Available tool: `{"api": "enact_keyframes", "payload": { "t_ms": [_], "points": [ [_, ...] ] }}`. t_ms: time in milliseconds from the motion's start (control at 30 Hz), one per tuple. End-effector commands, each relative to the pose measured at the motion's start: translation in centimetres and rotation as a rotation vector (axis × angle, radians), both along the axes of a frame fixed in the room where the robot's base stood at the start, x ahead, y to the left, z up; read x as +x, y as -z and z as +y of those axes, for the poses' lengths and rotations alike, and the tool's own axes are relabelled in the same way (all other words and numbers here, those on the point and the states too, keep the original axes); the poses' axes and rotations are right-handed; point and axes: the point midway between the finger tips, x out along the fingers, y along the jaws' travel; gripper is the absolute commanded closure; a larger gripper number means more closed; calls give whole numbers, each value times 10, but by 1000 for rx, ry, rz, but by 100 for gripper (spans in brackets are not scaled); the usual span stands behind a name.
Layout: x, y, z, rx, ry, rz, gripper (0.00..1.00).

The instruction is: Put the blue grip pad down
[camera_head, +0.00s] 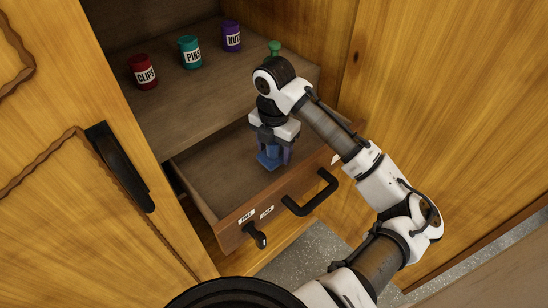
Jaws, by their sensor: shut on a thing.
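My gripper (271,150) points down over the open drawer (215,185), near its right back part. It is shut on the blue grip pad (267,160), which shows as a small blue block at the fingertips. The fingers and wrist hide part of the pad. I cannot tell whether the pad touches the drawer floor or hangs just above it.
A shelf above the drawer holds a red CLIPS jar (143,71), a teal PINS jar (190,51), a purple NUTS jar (232,36) and a green knobbed thing (274,48). The drawer front has a black handle (311,195) and a small black lever (256,236). The drawer's left side is clear.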

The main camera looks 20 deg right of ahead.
Motion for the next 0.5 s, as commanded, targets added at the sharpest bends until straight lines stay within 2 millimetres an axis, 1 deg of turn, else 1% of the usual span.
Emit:
{"api": "enact_keyframes", "payload": {
  "t_ms": [167, 400, 500],
  "points": [
    [-1, 11, 0, 1, -1, 2, 64],
    [0, 41, 0, 1, 0, 1, 64],
    [0, 43, 0, 1, -1, -1, 64]
  ]
}}
